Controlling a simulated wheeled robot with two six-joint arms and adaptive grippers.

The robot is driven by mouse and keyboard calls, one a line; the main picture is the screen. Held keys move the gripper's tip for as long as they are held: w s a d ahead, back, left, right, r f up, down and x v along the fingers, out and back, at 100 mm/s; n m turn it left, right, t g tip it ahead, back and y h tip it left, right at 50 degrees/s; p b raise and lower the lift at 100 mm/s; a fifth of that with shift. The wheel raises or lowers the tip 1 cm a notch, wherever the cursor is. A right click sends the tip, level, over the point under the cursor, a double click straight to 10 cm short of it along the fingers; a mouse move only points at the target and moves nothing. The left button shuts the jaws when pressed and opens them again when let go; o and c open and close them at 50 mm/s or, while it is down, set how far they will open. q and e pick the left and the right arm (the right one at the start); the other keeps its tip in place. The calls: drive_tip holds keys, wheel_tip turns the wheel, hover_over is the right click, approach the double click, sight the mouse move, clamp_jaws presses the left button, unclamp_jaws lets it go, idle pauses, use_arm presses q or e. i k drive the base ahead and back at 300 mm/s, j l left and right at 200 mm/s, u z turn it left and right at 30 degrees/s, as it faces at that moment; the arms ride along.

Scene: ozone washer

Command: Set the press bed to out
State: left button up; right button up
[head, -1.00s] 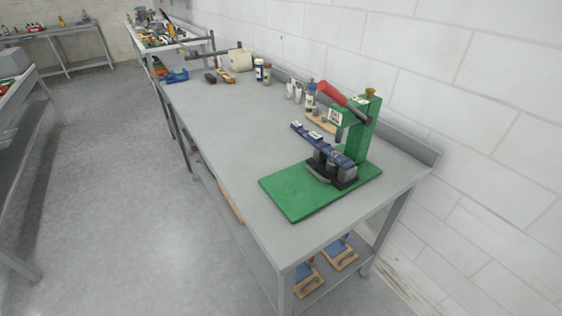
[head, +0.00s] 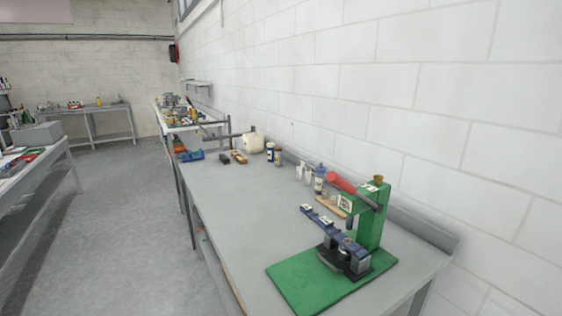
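A green press (head: 371,222) with a red-handled lever (head: 342,183) stands at the near right end of the grey workbench. Its flat green base plate (head: 297,288) reaches toward the bench's front edge. The press bed (head: 322,226), a dark blue bar with small pale labels, sits on a dark mount (head: 343,262) under the press head. The bar extends from the mount toward the back left, past the column. Neither of my grippers is in the head view.
The grey bench (head: 225,205) has a wide clear top left of the press. Bottles (head: 273,154), brushes (head: 239,157) and a blue tool (head: 191,156) stand farther back. A white block wall (head: 420,100) runs along the right. The floor (head: 110,220) is open at left, with another table (head: 62,152) beyond.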

sight(355, 269)
drive_tip(key=k+j, duration=0.15)
drive_tip(key=j, duration=0.3)
drive_tip(key=k+j+u, duration=0.1)
drive_tip(key=j, duration=0.3)
drive_tip(key=k+j, duration=0.2)
drive_tip(key=j, duration=0.25)
drive_tip(key=k+j+u, duration=0.1)
drive_tip(key=j, duration=0.3)
